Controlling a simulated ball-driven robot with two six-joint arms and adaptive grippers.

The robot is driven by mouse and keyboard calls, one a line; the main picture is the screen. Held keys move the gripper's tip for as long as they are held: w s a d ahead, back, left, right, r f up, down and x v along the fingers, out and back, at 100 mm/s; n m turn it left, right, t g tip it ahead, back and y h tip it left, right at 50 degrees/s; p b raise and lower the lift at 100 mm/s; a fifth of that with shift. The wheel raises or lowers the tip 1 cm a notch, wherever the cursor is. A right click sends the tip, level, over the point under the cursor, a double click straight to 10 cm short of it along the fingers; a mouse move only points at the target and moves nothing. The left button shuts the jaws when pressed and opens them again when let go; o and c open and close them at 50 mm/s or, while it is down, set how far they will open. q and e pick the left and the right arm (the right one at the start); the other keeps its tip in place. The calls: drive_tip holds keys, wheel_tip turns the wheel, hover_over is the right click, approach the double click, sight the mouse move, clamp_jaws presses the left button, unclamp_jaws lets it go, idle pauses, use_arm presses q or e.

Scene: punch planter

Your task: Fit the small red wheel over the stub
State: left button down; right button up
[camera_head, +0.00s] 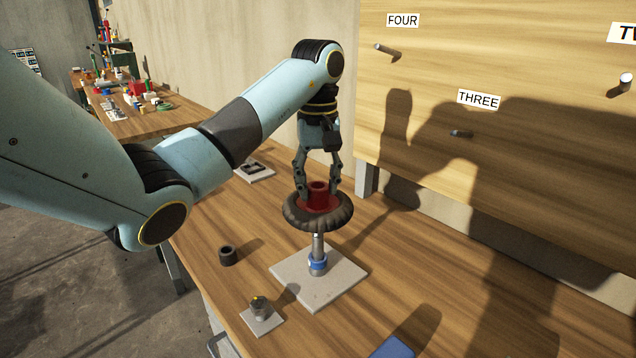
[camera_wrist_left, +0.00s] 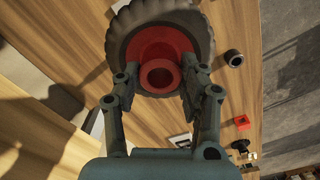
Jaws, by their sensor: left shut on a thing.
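The red wheel (camera_head: 318,189) has a dark tyre (camera_head: 290,214) and a raised red hub. It also shows in the left wrist view (camera_wrist_left: 143,45), with the hub's round opening facing the camera. My left gripper (camera_head: 319,186) is shut on the wheel's hub from above, one finger on each side. The wheel lies about flat above an upright grey stub (camera_head: 318,246) with a blue collar, on a pale square plate (camera_head: 339,280). My right gripper is not in view.
A small dark ring (camera_head: 227,256) and a small plate with a knob (camera_head: 260,309) stand left of the stub. A blue item (camera_head: 393,347) lies at the front. A wooden board (camera_head: 500,60) with labelled pegs stands behind. The bench (camera_head: 440,310) at right is clear.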

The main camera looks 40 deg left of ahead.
sight(318, 208)
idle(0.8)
use_arm(q)
drive_tip(key=shift+f+b, duration=1.3)
drive_tip(key=shift+f, duration=0.05)
drive_tip(key=shift+f+b, duration=1.25)
drive_tip(key=shift+f, duration=0.3)
drive_tip(key=shift+f+b, duration=1.95)
drive_tip(key=shift+f, duration=0.4)
drive_tip(key=c, duration=0.7)
unclamp_jaws()
drive_tip(key=shift+o, duration=0.2)
